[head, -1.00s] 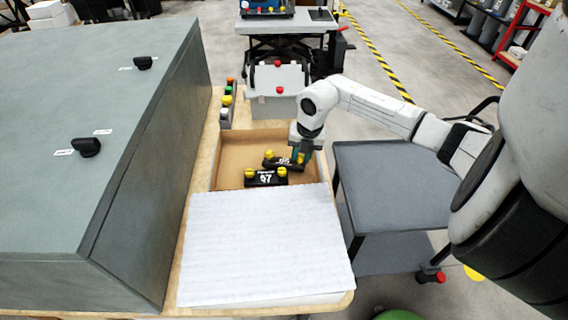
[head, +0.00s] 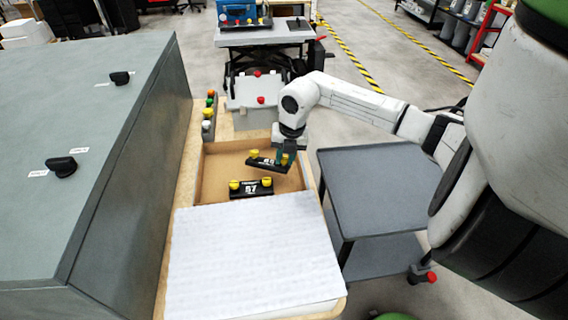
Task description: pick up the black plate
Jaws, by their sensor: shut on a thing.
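My gripper (head: 287,157) is shut on one end of a black plate (head: 266,163) with yellow knobs and white markings. The plate is tilted, its right end lower, and appears raised above the cardboard box (head: 212,172). A second black plate (head: 251,189), marked 57 and with two yellow knobs, lies in the box nearer to me. The gripper's fingers partly hide the right end of the held plate.
A white padded sheet (head: 255,255) covers the near part of the table. A large grey cabinet (head: 90,140) stands close on the left. A grey bin (head: 250,100) and coloured buttons (head: 209,115) sit behind the box. A grey cart (head: 385,185) is on the right.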

